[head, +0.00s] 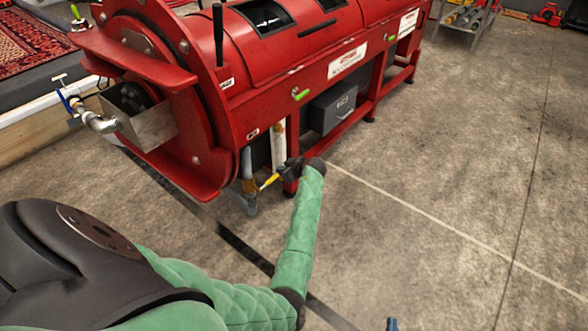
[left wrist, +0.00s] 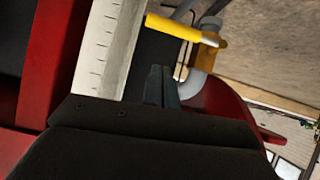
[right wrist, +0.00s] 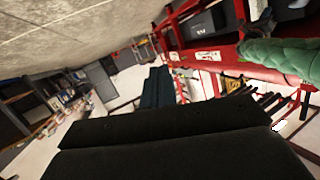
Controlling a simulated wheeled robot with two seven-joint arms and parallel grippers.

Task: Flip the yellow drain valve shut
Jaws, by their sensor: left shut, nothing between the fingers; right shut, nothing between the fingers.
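The yellow drain valve lever (head: 269,181) sticks out sideways from the grey drain pipe (head: 247,163) at the lower end of the red machine. In the left wrist view the yellow lever (left wrist: 186,29) and its yellow body (left wrist: 205,52) sit on the curved grey pipe (left wrist: 195,84). My left gripper (head: 284,170) is shut and empty, close beside the lever's free end. Its dark fingers (left wrist: 163,86) show just below the lever in the wrist view; I cannot tell whether they touch it. My right gripper (head: 392,324) is shut and empty at the bottom edge, far from the valve; its fingers (right wrist: 156,88) point at open room.
The red machine (head: 240,75) stands over the valve, with a white tube (head: 278,145) and a frame leg (head: 290,186) close by. A dark box (head: 333,108) sits under it. A metal tap (head: 100,122) is at the left. The concrete floor (head: 450,170) is clear at right.

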